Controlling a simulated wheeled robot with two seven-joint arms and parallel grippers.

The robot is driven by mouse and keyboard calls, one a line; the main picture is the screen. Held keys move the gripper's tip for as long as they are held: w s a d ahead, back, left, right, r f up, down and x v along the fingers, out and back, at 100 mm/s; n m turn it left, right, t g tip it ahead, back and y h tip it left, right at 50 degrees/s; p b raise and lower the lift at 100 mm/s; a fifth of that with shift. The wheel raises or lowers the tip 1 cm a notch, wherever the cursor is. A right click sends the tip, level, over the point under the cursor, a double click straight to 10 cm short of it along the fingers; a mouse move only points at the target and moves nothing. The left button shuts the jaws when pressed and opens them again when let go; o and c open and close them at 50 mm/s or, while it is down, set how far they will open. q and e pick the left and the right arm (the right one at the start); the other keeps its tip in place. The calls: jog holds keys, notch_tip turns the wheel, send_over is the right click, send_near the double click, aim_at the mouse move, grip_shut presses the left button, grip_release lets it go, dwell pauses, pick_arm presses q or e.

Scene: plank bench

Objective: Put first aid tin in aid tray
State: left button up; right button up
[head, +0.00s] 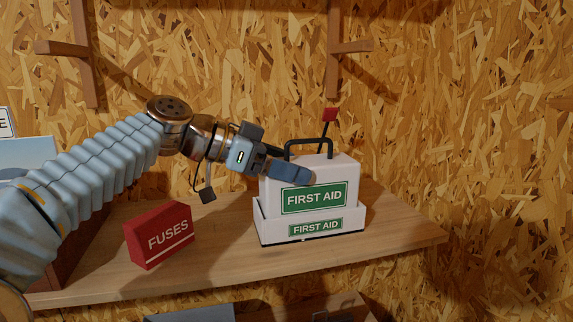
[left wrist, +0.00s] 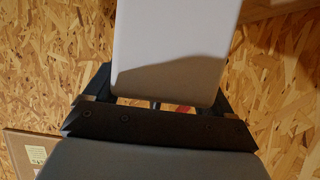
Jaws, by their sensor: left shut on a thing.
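The first aid tin (head: 335,172) is a white box with a green FIRST AID label and a dark handle on top. It stands upright with its lower part inside the aid tray (head: 343,233), a low white tray with its own FIRST AID label. My left gripper (head: 296,173) is shut on the tin at its upper left side. In the left wrist view the tin's pale side (left wrist: 170,50) fills the space between the dark fingers (left wrist: 160,88). The tray's floor is hidden, so I cannot tell if the tin rests on it. My right gripper is not in view.
A red FUSES box (head: 160,235) sits on the wooden shelf (head: 225,250), left of the tray. A thin rod with a red tip (head: 329,114) rises behind the tin. Shelf space right of the tray (head: 400,225) is clear. Wooden brackets (head: 350,46) are on the wall above.

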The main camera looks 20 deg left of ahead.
pick_arm(q)
jog(key=shift+f+b, duration=0.25)
jog(key=shift+b, duration=0.05)
jog(key=o, duration=1.3)
jog(key=shift+o, duration=0.9)
jog(key=shift+f, duration=0.1)
jog(key=shift+a, duration=0.1)
jog(key=v, duration=1.3)
jog(key=shift+s+a+r+p, duration=0.2)
jog(key=shift+r+p, duration=0.1)
jog(key=shift+p, duration=0.15)
